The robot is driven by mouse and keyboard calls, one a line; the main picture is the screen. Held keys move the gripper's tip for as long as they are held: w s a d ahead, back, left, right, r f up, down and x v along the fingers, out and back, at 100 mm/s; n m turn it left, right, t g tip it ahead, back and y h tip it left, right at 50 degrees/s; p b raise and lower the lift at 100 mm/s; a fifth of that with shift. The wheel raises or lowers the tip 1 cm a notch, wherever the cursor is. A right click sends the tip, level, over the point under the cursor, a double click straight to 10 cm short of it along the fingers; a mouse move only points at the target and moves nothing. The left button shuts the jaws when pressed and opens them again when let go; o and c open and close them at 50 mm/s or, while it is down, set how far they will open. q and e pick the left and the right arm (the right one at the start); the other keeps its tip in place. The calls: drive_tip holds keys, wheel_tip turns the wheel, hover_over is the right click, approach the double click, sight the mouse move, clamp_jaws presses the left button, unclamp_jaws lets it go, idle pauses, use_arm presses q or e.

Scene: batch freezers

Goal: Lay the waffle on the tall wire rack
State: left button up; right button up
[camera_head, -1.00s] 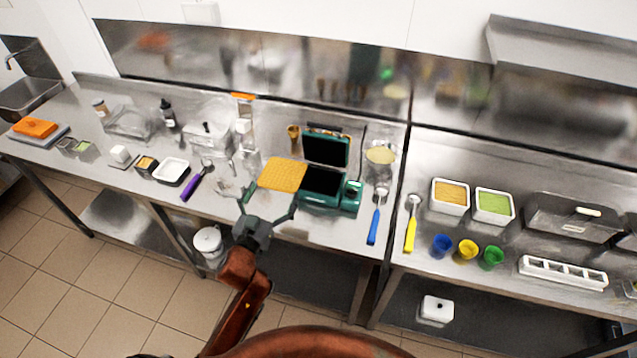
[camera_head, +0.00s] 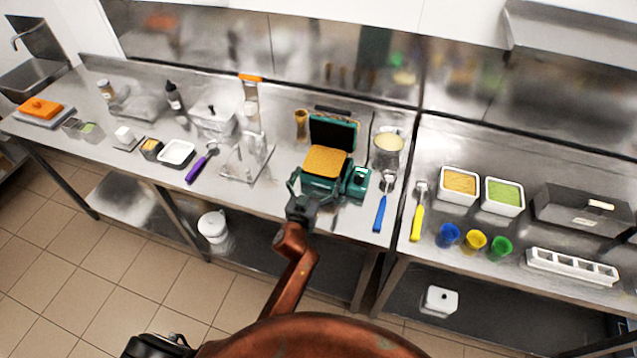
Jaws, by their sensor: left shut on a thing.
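The waffle (camera_head: 326,161) is a golden square above the green waffle iron (camera_head: 320,185), whose dark lid stands open behind it. My left gripper (camera_head: 314,184) is at the waffle's near side, its fingers shut on it. How the fingertips meet the waffle is hard to make out. A thin wire frame with upright parts, which looks like the tall wire rack (camera_head: 247,163), stands left of the iron with no waffle on it. I do not see my right gripper.
A purple-handled scoop (camera_head: 202,163) and a white tray (camera_head: 176,154) lie left of the rack. A blue-handled scoop (camera_head: 382,205) and a yellow-handled one (camera_head: 418,212) lie to the right. A cup of pale batter (camera_head: 388,147) stands behind the iron's right side.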

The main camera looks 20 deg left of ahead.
use_arm(q)
drive_tip(key=shift+w+d+f, duration=0.1)
drive_tip(key=shift+f, duration=1.5)
drive_tip(key=shift+f, duration=0.15)
drive_tip(key=shift+f+b, duration=0.1)
drive_tip(key=shift+b, duration=0.2)
drive_tip(key=o, duration=0.7)
